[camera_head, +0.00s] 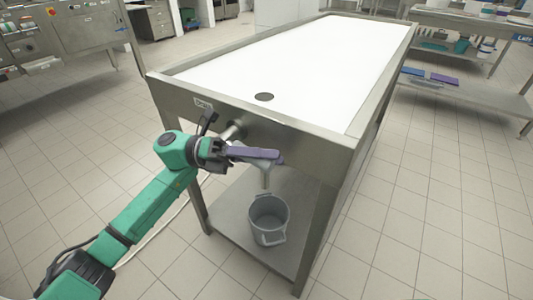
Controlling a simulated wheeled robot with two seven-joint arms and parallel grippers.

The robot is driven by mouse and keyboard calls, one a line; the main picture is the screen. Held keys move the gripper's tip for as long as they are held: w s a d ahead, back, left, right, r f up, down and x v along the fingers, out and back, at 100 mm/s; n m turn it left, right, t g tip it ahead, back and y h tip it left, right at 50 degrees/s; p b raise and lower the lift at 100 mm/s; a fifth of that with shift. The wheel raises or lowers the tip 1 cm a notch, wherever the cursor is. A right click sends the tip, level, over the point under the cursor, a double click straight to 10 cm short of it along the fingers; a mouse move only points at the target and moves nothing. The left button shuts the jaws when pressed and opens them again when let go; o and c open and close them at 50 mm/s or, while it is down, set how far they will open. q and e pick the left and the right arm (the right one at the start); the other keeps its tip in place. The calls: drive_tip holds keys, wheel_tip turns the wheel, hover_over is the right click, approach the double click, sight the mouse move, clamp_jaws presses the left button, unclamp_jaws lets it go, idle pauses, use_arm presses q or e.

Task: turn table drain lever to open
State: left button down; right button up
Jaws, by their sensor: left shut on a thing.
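The metal table (172,95) has a white top with a dark round drain hole (264,97) near its front end. A drain valve pipe (237,130) comes out of the front panel, below a small label (203,104). The drain lever (255,154) has a purple grip and points right, roughly level, across the front of the valve. My left gripper (222,151) is shut on the lever near its left end. The gripper partly hides the lever and valve body. My right gripper is not in view.
A grey bucket (268,220) stands on the table's lower shelf (232,218), under the spout (266,179). Steel equipment is at the back left. A shelf unit with purple and blue items (444,78) is at the right. The tiled floor in front is clear.

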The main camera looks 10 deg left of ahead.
sight(262, 169)
use_arm(q)
drive_tip(key=shift+a+f+m+y, duration=0.1)
drive_tip(key=shift+f+m+y, duration=0.2)
drive_tip(key=shift+f+y, duration=0.3)
drive_tip(key=shift+w+a+f+y+b, duration=0.15)
drive_tip(key=shift+f+y+b, duration=0.25)
drive_tip(key=shift+f+y, duration=0.35)
drive_tip(key=shift+a+f+m+y, duration=0.25)
drive_tip(key=shift+f+m+y, duration=0.3)
drive_tip(key=shift+y, duration=0.4)
drive_tip(key=w+a+f+m+t+y+p, duration=0.2)
drive_tip(key=a+f+y+p, duration=0.3)
drive_tip(key=y, duration=0.6)
drive_tip(key=shift+w+a+f+t, duration=0.35)
drive_tip(key=shift+w+a+t, duration=0.35)
drive_tip(key=shift+a, duration=0.7)
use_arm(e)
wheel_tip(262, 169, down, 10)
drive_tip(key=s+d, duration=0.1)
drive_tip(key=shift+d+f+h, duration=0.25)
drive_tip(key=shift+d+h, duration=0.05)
use_arm(q)
drive_tip(key=shift+s, duration=0.1)
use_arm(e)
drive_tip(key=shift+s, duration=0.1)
use_arm(q)
drive_tip(key=c, duration=0.6)
unclamp_jaws()
